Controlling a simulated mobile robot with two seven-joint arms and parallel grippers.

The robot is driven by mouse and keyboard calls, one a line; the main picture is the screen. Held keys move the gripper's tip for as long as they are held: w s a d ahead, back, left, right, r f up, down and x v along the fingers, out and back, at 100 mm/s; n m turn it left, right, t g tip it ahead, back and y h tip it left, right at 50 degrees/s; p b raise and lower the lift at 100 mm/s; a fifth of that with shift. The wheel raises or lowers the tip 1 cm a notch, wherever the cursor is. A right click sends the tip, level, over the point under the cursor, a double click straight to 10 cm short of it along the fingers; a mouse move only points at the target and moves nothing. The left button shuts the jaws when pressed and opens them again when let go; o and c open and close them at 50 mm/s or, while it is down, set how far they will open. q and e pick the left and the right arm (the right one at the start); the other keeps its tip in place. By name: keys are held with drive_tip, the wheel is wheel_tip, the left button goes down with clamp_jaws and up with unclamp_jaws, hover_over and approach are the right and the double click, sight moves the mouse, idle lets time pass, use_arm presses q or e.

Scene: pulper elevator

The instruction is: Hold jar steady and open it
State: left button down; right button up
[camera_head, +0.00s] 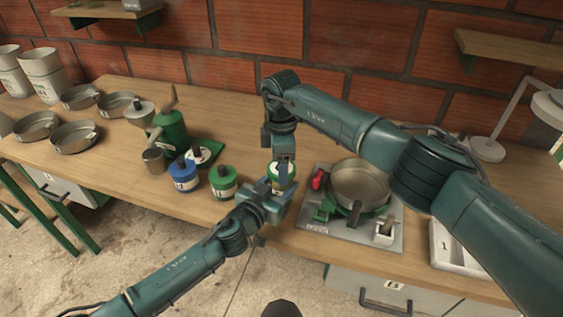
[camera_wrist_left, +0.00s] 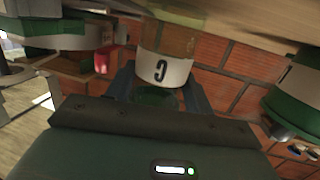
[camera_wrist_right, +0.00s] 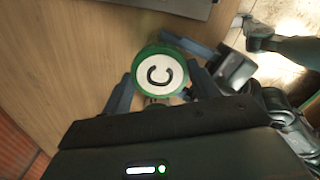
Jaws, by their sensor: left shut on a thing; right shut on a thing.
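The jar (camera_head: 280,184) has a green lid and a white label, and stands near the front edge of the table. My left gripper (camera_head: 272,191) comes from the front and is shut on the jar's body. In the left wrist view the jar's label with a letter C (camera_wrist_left: 162,72) shows between the fingers. My right gripper (camera_head: 282,163) reaches down from above and is shut on the green lid. In the right wrist view the lid (camera_wrist_right: 160,75), marked C, sits between the fingers. The grippers hide much of the jar in the head view.
A blue-lidded jar (camera_head: 184,175) and a green-lidded jar (camera_head: 223,182) stand left of it. A green grinder (camera_head: 172,130) and metal pans (camera_head: 73,136) are farther left. A burner plate (camera_head: 340,240) with a pan (camera_head: 360,182) is close on the right.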

drive_tip(key=n, duration=0.7)
drive_tip(key=shift+r, duration=0.1)
drive_tip(key=n, duration=0.6)
drive_tip(key=shift+n, duration=0.3)
drive_tip(key=n, duration=1)
drive_tip(key=shift+n, duration=0.3)
drive_tip(key=n, duration=1)
drive_tip(key=shift+n, duration=0.3)
drive_tip(key=n, duration=1.2)
drive_tip(key=shift+r+n, duration=0.1)
drive_tip(key=shift+n, duration=0.3)
drive_tip(key=n, duration=0.6)
drive_tip(key=shift+r, duration=0.2)
drive_tip(key=shift+r, duration=0.9)
